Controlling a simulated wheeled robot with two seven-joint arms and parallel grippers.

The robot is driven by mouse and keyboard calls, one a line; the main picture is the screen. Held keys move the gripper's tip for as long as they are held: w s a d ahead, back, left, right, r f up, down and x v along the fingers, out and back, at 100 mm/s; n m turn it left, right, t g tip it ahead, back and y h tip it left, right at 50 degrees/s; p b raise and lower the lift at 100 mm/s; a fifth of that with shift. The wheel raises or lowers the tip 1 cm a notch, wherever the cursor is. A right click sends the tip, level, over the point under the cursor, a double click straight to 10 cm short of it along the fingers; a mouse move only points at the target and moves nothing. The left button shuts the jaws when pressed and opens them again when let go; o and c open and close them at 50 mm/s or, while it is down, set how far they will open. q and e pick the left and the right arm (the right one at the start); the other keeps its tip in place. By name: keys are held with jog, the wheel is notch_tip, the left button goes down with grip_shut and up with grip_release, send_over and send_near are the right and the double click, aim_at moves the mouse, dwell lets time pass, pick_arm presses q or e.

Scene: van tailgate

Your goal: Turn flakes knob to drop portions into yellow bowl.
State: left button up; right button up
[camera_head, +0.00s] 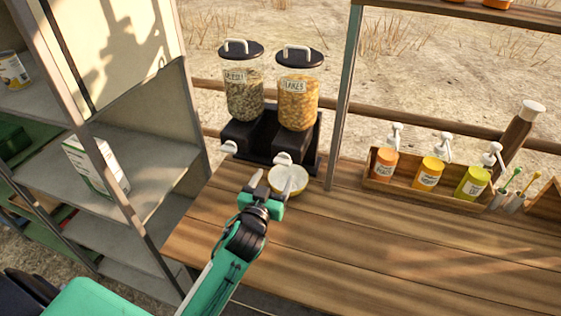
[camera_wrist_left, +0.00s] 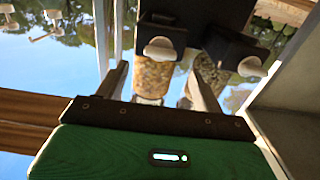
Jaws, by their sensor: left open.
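The flakes dispenser (camera_head: 298,100) is a clear jar of orange flakes with a black lid, on a black base. Its white knob (camera_head: 283,158) sticks out at the front, and it also shows in the left wrist view (camera_wrist_left: 160,48). The yellow bowl (camera_head: 303,180), pale inside, sits on the counter just in front of this dispenser, partly hidden by my fingers. My left gripper (camera_head: 272,181) is open and empty in front of the knob, apparently over the bowl's near side. In the wrist view its fingers (camera_wrist_left: 157,72) are spread, with the knob beyond them. My right gripper is not in view.
A muesli dispenser (camera_head: 243,90) with its own white knob (camera_head: 229,147) stands close on the left. A box of pump bottles (camera_head: 428,174) stands further right. Grey shelves (camera_head: 150,165) flank the left; the front counter is clear.

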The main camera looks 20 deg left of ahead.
aim_at(282, 165)
pick_arm(q)
jog(key=w, duration=0.3)
jog(key=w+p, duration=0.1)
jog(key=w, duration=0.2)
jog(key=shift+w+a, duration=0.2)
jog(key=shift+w, duration=0.1)
jog(key=shift+c, duration=0.4)
jog(key=c, duration=0.9)
jog(key=shift+m, duration=0.3)
jog(key=m+p, duration=0.1)
jog(key=m, duration=0.2)
jog(key=shift+m, duration=0.3)
jog(key=m, duration=0.4)
jog(key=shift+d+m+p, duration=0.1)
jog(key=shift+m+p, duration=0.2)
jog(key=shift+p, duration=0.05)
jog(key=m, duration=0.4)
jog(key=shift+f+p, duration=0.1)
jog(key=shift+p, duration=0.25)
jog(key=shift+f+m+p, duration=0.1)
jog(key=shift+m+p, duration=0.3)
jog(key=shift+m, duration=2)
